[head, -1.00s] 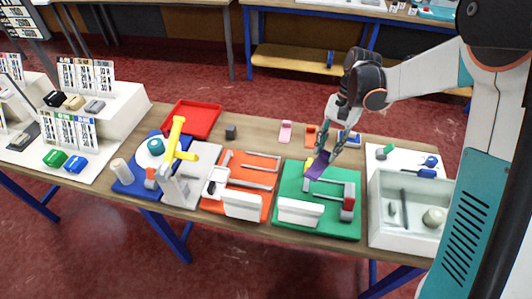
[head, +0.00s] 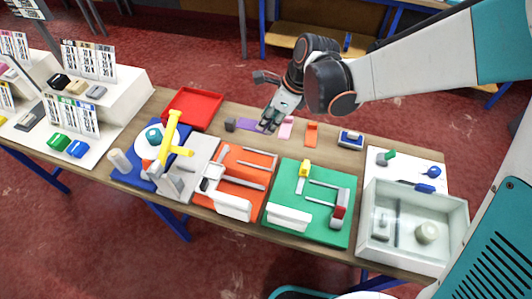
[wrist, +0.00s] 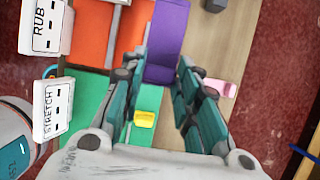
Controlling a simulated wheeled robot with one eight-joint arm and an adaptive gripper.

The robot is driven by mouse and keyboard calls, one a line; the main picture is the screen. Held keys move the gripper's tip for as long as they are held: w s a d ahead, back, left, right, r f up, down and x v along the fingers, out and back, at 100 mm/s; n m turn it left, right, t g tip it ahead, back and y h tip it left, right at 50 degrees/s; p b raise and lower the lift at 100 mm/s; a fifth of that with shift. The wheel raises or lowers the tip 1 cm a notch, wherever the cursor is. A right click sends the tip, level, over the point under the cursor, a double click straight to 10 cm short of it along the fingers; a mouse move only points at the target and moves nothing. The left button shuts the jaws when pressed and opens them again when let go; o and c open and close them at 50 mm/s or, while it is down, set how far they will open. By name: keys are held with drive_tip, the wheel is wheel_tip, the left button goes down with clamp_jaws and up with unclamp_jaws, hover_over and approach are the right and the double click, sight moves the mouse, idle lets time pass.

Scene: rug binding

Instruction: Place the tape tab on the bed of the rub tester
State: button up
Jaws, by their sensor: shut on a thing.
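The purple tape tab (head: 247,124) is a flat strip sticking out leftward from my gripper (head: 268,124). In the wrist view the tab (wrist: 168,35) runs up from between the fingers of my gripper (wrist: 158,82), which is shut on its end. The tab is above the table behind the orange rub tester (head: 238,186), whose sign reads RUB (wrist: 42,28) in the wrist view. The tester carries rails, a white-and-black carriage (head: 211,180) and a white sign (head: 233,205). Its orange bed (wrist: 92,30) also shows in the wrist view, left of the tab.
The green stretch tester (head: 318,225) is right of the orange one; a blue-based machine with a yellow arm (head: 172,135) is left. Behind are a red tray (head: 193,106), dark block (head: 230,124), pink piece (head: 286,128) and orange piece (head: 311,134). A grey bin (head: 412,250) stands right.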

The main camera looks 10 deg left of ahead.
wheel_tip(320, 180, down, 18)
drive_tip(key=b, duration=1)
drive_tip(key=shift+b, duration=0.35)
drive_tip(key=shift+r, duration=0.15)
drive_tip(key=o, duration=1)
drive_tip(key=p+v, duration=0.4)
drive_tip(key=v, duration=0.8)
drive_tip(key=shift+r, duration=0.1)
